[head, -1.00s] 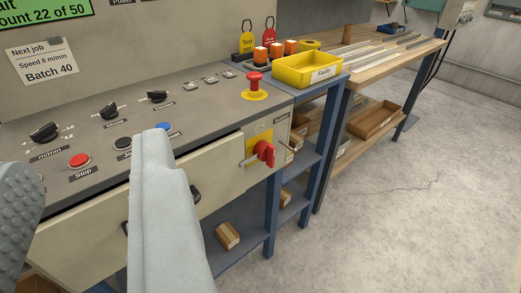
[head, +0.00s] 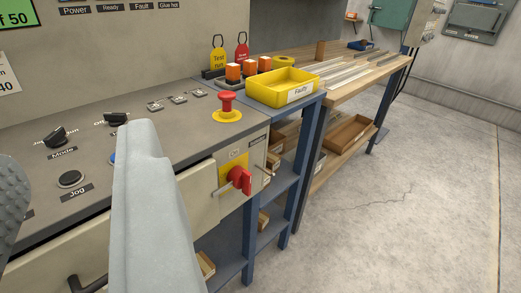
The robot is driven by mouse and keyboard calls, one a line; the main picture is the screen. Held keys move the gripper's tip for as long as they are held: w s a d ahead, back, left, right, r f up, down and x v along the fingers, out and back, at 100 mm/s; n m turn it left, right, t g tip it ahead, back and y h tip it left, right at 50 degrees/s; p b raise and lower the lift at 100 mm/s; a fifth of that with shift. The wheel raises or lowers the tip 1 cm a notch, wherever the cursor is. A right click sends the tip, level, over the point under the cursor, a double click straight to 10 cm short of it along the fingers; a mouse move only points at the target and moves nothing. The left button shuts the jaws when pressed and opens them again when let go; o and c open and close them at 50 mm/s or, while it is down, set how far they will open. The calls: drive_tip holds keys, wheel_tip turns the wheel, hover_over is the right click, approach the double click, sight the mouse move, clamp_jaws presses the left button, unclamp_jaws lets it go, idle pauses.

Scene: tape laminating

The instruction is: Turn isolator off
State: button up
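The isolator is a red rotary handle (head: 240,180) on a yellow plate (head: 231,163) on the cream front panel of the machine, right of centre. Small lettering above the handle looks like "On", and a thin metal rod sticks out to its left. My gripper (head: 75,150) shows as a grey finger in the middle foreground and a dark ribbed pad at the left edge. The fingers are wide apart with nothing held between them. The gripper is left of the isolator and not touching it. The grey finger hides part of the panel and the blue button.
A red mushroom button (head: 227,105) on a yellow base stands on the console above the isolator. A yellow "Faulty" tray (head: 283,88), orange-topped padlocks (head: 234,72) and hanging tags are behind. A blue shelf frame (head: 301,165) and wooden bench (head: 345,85) stand right; the floor beyond is clear.

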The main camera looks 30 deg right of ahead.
drive_tip(key=w+d+f+n+t+y, duration=0.2)
drive_tip(key=w+d+f+n, duration=0.1)
drive_tip(key=w+d+f, duration=1.35)
drive_tip(key=n+y, duration=0.1)
drive_tip(key=y, duration=0.2)
approach(251, 179)
wheel_tip(251, 179, up, 6)
drive_tip(key=a, duration=0.2)
drive_tip(key=s+d+f+t+y, duration=0.1)
drive_tip(key=s+d+f+y, duration=0.3)
drive_tip(key=f, duration=0.6)
drive_tip(key=shift+h, duration=0.4)
drive_tip(key=x, duration=1.6)
drive_tip(key=shift+w+d+r, duration=0.25)
drive_tip(key=shift+r, duration=0.15)
clamp_jaws()
